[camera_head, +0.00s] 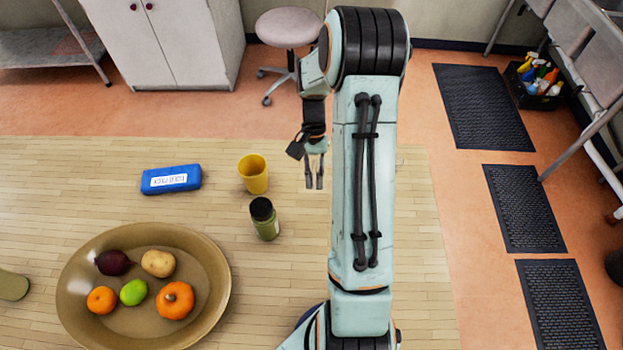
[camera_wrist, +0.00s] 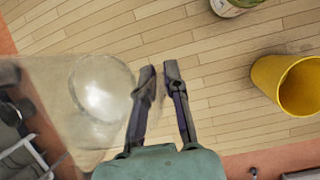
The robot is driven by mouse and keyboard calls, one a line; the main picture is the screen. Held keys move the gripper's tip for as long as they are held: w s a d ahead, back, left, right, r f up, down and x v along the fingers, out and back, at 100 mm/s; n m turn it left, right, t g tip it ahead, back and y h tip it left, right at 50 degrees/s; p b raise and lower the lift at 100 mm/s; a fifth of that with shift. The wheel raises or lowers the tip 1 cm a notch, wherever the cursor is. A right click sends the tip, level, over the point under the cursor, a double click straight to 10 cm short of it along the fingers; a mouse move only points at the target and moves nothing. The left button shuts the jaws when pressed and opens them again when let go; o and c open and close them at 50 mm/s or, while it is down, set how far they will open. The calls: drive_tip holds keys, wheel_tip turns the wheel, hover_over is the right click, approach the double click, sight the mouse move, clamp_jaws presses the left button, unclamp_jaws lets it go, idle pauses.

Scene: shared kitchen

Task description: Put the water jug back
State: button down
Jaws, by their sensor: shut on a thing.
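The water jug (camera_wrist: 98,95) is clear and see-through. In the wrist view it lies at the left of my fingers, with its round end facing the camera. My gripper (camera_wrist: 158,70) is shut on it, with a narrow gap between the fingers; the gripped part is too faint to make out. In the head view my gripper (camera_head: 314,187) points down over the table, right of the yellow cup. I cannot make out the jug there; my arm may cover it.
On the wooden table (camera_head: 60,190) are a yellow cup (camera_head: 254,175), a dark-capped green bottle (camera_head: 264,219), a blue case (camera_head: 171,180) and a wide tan bowl (camera_head: 215,290) of fruit and vegetables. An olive object (camera_head: 12,285) is at the left edge. The table's back left is clear.

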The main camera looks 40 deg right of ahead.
drive_tip(key=shift+w+d+f, duration=0.35)
drive_tip(key=shift+w+f, duration=0.1)
drive_tip(key=shift+f, duration=0.2)
drive_tip(key=shift+w+d+f, duration=0.1)
drive_tip(key=shift+w+f, duration=0.05)
drive_tip(key=shift+f, duration=1.6)
drive_tip(key=shift+f, duration=0.15)
drive_tip(key=c, duration=1.2)
unclamp_jaws()
